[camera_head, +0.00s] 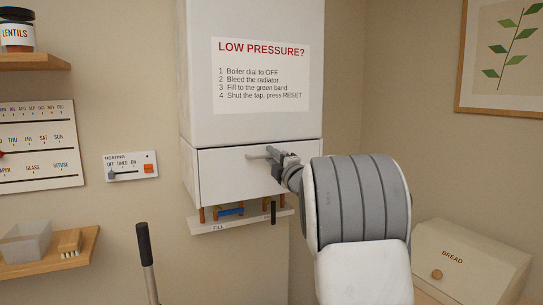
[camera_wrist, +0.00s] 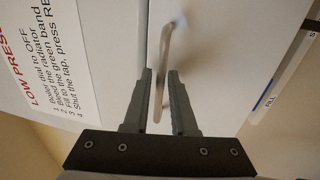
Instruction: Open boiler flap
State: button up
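The boiler flap (camera_head: 225,178) is the white panel at the bottom of the white boiler (camera_head: 205,90). It looks closed in the head view. A metal bar handle (camera_head: 256,157) runs along its upper part, and the handle (camera_wrist: 162,60) also shows in the wrist view. My gripper (camera_head: 277,157) is at the handle's right part, hiding some of it. In the wrist view my gripper's (camera_wrist: 160,76) fingers are apart, with the handle running between them and a gap visible. Whether either finger touches the bar I cannot tell.
Pipes and a blue tap (camera_head: 230,211) sit under the boiler above a FILL ledge (camera_head: 240,221). A heating control (camera_head: 131,167) is on the wall at left. A bread box (camera_head: 470,262) stands at lower right. A black-handled lever (camera_head: 144,245) rises in front.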

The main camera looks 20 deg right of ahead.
grip_shut()
dwell(1.5)
